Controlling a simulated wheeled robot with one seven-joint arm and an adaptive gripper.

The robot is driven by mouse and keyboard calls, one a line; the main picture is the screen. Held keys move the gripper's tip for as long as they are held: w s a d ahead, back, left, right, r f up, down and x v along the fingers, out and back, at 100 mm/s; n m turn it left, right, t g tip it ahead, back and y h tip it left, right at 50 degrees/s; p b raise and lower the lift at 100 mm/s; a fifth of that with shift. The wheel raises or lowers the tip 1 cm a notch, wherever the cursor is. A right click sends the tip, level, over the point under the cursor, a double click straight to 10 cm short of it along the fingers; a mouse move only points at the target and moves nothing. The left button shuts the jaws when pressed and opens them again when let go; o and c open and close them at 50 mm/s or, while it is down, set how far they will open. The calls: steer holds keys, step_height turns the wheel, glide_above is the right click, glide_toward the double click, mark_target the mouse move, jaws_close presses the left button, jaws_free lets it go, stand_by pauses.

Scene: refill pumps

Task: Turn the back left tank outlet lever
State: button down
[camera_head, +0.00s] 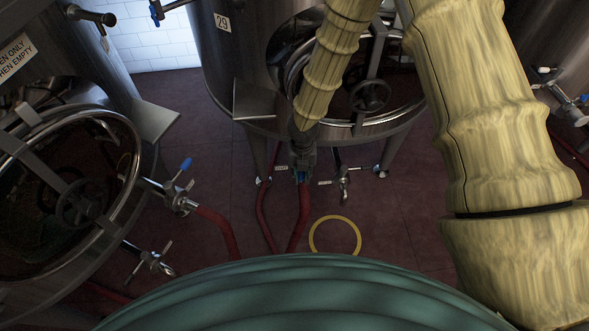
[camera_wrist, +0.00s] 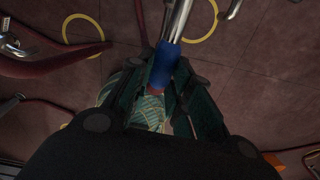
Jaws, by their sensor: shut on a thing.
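The steel tank marked 29 (camera_head: 235,70) stands on legs at the back, in the middle of the head view. Beneath its front is an outlet with a red hose (camera_head: 304,210) and a blue-handled lever (camera_head: 302,177). My gripper (camera_head: 302,167) reaches down in front of this tank to the lever, and its fingers partly hide the outlet. In the wrist view the blue sleeve of the lever (camera_wrist: 165,66) lies between the dark fingers of my gripper (camera_wrist: 168,80), which are shut on it. A bare metal rod (camera_wrist: 178,20) runs upward from the sleeve.
A tank (camera_head: 110,70) with a round hatch stands left, its blue outlet lever (camera_head: 184,166) sticking out. A second valve (camera_head: 343,180) hangs right of my gripper. A yellow ring (camera_head: 335,236) lies on the dark red floor. Another tank stands at far right.

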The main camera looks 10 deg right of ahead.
steer(key=shift+d+n+p, duration=0.35)
steer(key=shift+d+n, duration=0.15)
steer(key=shift+d, duration=0.15)
steer(key=c, duration=1.3)
jaws_free()
steer(key=shift+r, duration=0.1)
step_height(320, 180, up, 12)
steer(key=shift+f, duration=0.1)
